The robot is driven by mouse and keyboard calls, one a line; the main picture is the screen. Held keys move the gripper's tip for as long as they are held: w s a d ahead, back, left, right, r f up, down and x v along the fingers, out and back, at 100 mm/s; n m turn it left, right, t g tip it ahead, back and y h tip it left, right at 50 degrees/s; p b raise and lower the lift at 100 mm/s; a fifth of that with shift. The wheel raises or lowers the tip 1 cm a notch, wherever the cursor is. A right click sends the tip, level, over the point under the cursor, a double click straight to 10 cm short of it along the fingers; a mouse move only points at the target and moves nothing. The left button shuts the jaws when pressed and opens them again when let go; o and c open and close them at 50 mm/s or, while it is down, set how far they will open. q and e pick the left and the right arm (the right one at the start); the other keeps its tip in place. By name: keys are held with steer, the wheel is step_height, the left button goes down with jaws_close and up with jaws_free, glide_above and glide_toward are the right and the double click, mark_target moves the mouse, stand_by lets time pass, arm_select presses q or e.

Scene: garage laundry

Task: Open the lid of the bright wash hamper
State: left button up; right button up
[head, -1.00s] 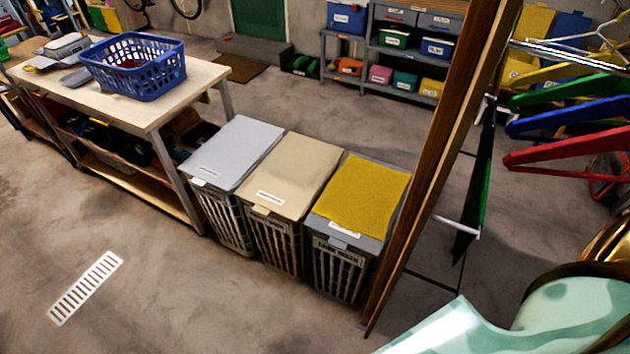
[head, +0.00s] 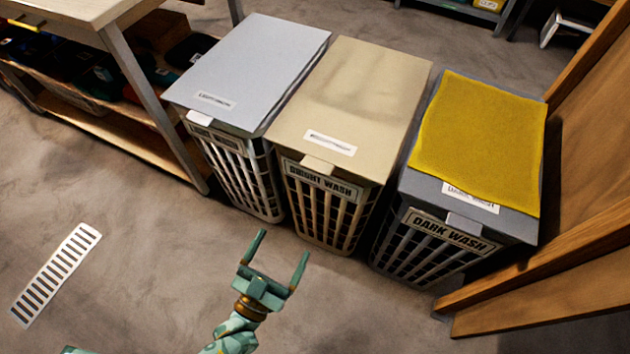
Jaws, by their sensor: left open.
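The bright wash hamper (head: 325,208) is the middle one of three in the head view, a slatted basket with a "BRIGHT WASH" label. Its beige lid (head: 352,95) is shut, with a small pale tab (head: 318,164) at the front edge and a white label strip behind the tab. My left gripper (head: 281,247) is open and empty. It shows in front of and below the hampers, its two fingers pointing up toward the bright wash hamper, apart from it. My right gripper is not in view.
A light grey-lidded hamper (head: 250,70) stands close on the left. The dark wash hamper (head: 400,235), with a yellow cloth (head: 480,135) on its lid, stands on the right. A workbench (head: 140,80) is at the left and a wooden panel (head: 590,150) at the right.

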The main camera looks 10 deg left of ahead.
arm_select(q)
steer(key=t+b, duration=0.1)
steer(key=b, duration=0.1)
glide_toward(314, 171)
steer(key=shift+n+t, duration=0.3)
steer(key=shift+t, duration=0.1)
steer(key=x, duration=0.2)
steer(key=b+x, duration=0.1)
steer(key=x, duration=0.2)
steer(key=f+b+x, duration=0.1)
steer(key=x, duration=0.2)
steer(key=shift+w+d, duration=0.1)
steer(key=shift+w, duration=0.1)
steer(key=shift+w+d+r, duration=0.15)
steer(key=shift+w+r, duration=0.05)
steer(key=shift+w, duration=0.15)
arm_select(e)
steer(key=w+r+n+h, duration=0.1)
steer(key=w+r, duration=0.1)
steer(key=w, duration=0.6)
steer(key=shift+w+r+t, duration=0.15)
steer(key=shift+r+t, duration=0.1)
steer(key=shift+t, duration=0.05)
